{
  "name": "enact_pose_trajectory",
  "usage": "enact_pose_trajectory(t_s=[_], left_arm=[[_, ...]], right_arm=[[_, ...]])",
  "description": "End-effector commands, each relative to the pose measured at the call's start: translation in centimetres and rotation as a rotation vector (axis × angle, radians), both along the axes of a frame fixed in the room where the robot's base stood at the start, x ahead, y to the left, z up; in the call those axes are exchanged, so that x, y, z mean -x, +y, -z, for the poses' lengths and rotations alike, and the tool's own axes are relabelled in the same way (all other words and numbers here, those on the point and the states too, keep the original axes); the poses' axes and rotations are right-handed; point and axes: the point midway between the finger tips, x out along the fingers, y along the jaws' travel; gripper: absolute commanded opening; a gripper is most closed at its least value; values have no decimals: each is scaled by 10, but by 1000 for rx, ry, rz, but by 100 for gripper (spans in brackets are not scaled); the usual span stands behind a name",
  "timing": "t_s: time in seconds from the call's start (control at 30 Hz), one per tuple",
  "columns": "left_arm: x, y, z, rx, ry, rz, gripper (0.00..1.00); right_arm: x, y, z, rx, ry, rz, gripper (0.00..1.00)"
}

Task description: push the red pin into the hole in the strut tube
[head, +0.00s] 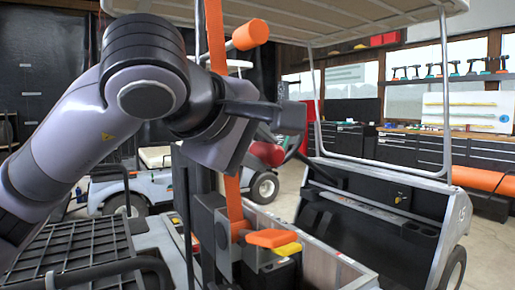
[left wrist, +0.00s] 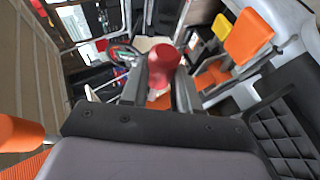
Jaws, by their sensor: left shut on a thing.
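My left gripper (head: 282,133) is raised in front of the cart in the head view. It is shut on the red pin (head: 267,153), which shows just below its dark fingers. In the left wrist view the pin's round red head (left wrist: 163,57) sits between the two fingers of the gripper (left wrist: 160,92). An orange upright (head: 233,195) stands close to the gripper, partly hidden by my left arm. A pale strut tube (head: 446,95) supports the roof at the right. No hole shows in any tube, and I cannot tell whether the pin touches one. My right gripper is out of view.
The cart roof (head: 350,20) hangs above my arm. An orange cylinder (head: 250,34) sticks out near the upright's top. Orange and yellow handles (head: 270,238) stand below the gripper. A second cart (head: 105,190) is behind; workbenches (head: 400,150) line the back.

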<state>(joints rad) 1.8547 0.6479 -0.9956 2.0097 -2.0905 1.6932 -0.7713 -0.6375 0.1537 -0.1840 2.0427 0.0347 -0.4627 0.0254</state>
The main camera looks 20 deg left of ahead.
Motion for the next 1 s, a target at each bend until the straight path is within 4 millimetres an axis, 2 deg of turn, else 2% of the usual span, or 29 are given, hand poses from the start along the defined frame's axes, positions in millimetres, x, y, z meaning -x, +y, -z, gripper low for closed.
enact_pose_trajectory(t_s=[1.0], left_arm=[[-16, 21, 0, 1, 0, -2, 0]], right_arm=[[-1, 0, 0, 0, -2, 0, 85]])
